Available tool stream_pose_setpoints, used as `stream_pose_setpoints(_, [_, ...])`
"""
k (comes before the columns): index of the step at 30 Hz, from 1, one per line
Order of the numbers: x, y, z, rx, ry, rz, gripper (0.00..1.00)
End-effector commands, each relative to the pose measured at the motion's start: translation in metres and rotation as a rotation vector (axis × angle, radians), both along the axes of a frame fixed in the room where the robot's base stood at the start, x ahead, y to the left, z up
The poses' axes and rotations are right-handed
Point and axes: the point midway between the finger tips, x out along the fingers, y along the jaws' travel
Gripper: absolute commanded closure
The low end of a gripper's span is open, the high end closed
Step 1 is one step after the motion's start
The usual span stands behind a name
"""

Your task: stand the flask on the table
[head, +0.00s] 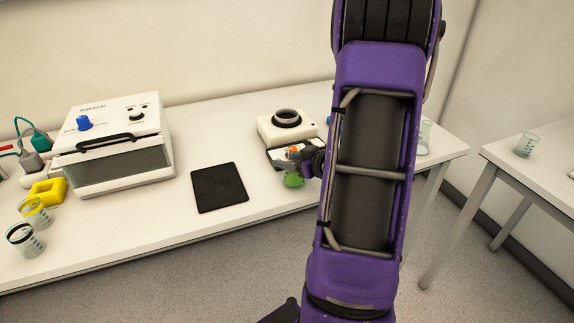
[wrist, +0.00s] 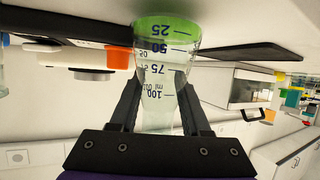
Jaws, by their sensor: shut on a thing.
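My gripper (wrist: 160,92) is shut on a clear graduated flask (wrist: 163,68), its two dark fingers on either side of the glass. The flask holds green liquid at its base end, and its markings read upside down in the wrist view. In the head view the green end of the flask (head: 293,180) shows near the front edge of the white table (head: 130,225), right of the black mat. Most of my gripper there is hidden behind my purple arm. I cannot tell whether the flask's base touches the table.
A black mat (head: 218,187) lies flat left of the flask. A white device with a black ring (head: 287,118) stands behind it. A white box with a blue knob (head: 115,140), a yellow block (head: 47,192) and beakers (head: 25,240) are at left. A second table (head: 545,165) is at right.

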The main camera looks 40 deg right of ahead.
Motion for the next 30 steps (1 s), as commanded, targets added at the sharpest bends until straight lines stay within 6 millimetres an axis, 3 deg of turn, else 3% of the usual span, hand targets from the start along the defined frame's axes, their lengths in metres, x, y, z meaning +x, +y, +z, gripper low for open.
stream_pose_setpoints(2, [-0.0001, 0.0000, -0.0098, 0.001, 0.001, 0.000, 1.00])
stream_pose_setpoints(12, [0.0001, -0.0001, -0.0130, -0.001, 0.000, 0.000, 1.00])
stream_pose_setpoints(13, [0.0001, -0.0001, -0.0129, -0.001, 0.000, 0.000, 0.51])
stream_pose_setpoints(18, [0.0001, -0.0001, -0.0119, -0.001, 0.000, 0.000, 0.23])
stream_pose_setpoints(30, [-0.0053, -0.0017, -0.0057, -0.001, 0.000, -0.003, 0.23])
